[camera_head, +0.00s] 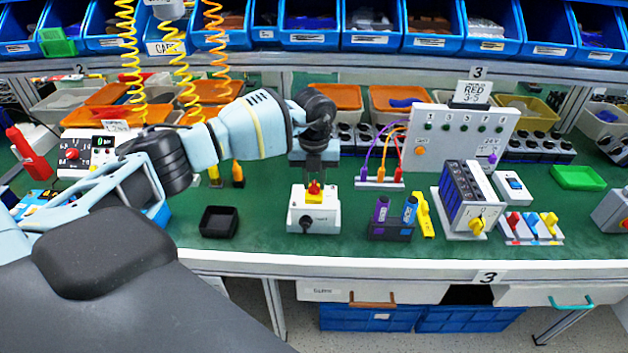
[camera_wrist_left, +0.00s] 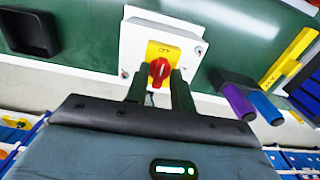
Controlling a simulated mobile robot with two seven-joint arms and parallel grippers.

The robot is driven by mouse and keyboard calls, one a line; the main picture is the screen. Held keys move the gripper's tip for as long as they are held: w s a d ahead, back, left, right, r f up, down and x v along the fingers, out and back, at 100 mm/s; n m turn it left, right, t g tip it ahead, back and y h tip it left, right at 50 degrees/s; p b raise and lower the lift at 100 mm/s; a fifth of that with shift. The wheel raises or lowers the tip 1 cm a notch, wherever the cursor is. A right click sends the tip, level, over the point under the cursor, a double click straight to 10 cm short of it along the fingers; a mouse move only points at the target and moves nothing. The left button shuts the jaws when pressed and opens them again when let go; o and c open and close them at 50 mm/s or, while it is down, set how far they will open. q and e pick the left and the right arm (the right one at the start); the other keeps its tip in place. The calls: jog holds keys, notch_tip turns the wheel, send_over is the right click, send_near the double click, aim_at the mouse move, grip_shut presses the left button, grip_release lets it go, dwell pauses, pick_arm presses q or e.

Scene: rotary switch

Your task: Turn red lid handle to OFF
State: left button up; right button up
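The red handle (camera_head: 314,188) sits on a yellow plate on a white switch box (camera_head: 328,217) on the green table; a black knob is on the box's front. In the left wrist view the red handle (camera_wrist_left: 159,71) stands in front of its yellow plate (camera_wrist_left: 163,52). My left gripper (camera_head: 314,177) points down just above the box. In the left wrist view its two fingers (camera_wrist_left: 158,76) are apart, one on each side of the handle, with small gaps showing. The label on the yellow plate is too small to read. My right gripper is not in view.
A black tray (camera_head: 219,222) lies left of the box. A holder with purple and blue cylinders (camera_head: 390,232) and a yellow tool (camera_head: 424,215) stand to the right. Further right is a switch with a yellow knob (camera_head: 478,225). Bare table lies around the box.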

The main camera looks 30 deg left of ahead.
aim_at(314, 185)
pick_arm(q)
jog(key=shift+o, duration=0.6)
jog(key=shift+f, duration=0.1)
jog(key=shift+r, duration=0.3)
notch_tip(314, 185, up, 7)
jog(key=shift+r, duration=0.15)
